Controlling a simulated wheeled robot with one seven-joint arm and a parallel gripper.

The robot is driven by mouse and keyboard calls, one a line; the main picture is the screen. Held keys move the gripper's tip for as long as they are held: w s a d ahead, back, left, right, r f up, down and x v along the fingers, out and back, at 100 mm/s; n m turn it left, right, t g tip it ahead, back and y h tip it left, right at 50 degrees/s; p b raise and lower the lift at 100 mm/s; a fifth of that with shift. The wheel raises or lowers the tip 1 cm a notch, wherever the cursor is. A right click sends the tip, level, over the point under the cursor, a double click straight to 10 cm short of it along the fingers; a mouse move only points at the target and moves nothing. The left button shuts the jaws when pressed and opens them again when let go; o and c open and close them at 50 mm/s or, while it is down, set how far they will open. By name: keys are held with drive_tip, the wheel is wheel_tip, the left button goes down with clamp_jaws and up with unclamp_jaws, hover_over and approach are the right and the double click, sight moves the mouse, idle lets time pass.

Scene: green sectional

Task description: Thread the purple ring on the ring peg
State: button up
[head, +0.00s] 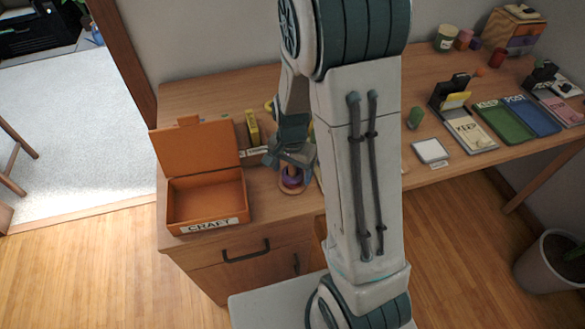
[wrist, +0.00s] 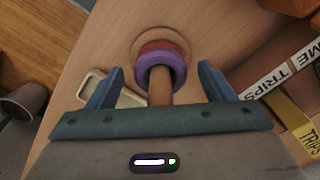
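The purple ring (wrist: 141,70) is around the wooden ring peg (wrist: 160,92) in the wrist view. It sits above a red ring (wrist: 163,45) near the peg's round base (wrist: 134,45). In the head view the purple ring (head: 291,182) shows low on the peg, just below my gripper (head: 290,163). In the wrist view my gripper (wrist: 159,78) is open, its two fingers apart on either side of the peg. Neither finger appears to touch the ring. The gripper body hides the peg's near end.
An open orange craft box (head: 206,200) stands left of the peg. Yellow labelled items (head: 253,128) stand behind it. A small pale dish (wrist: 125,98) shows beside the left finger. Trays (head: 503,124) and other items lie farther right on the desk (head: 425,178).

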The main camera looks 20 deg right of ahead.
drive_tip(key=shift+r, duration=0.1)
wheel_tip(320, 180, up, 14)
drive_tip(key=shift+f+p, duration=0.2)
drive_tip(key=shift+p, duration=0.3)
idle(0.4)
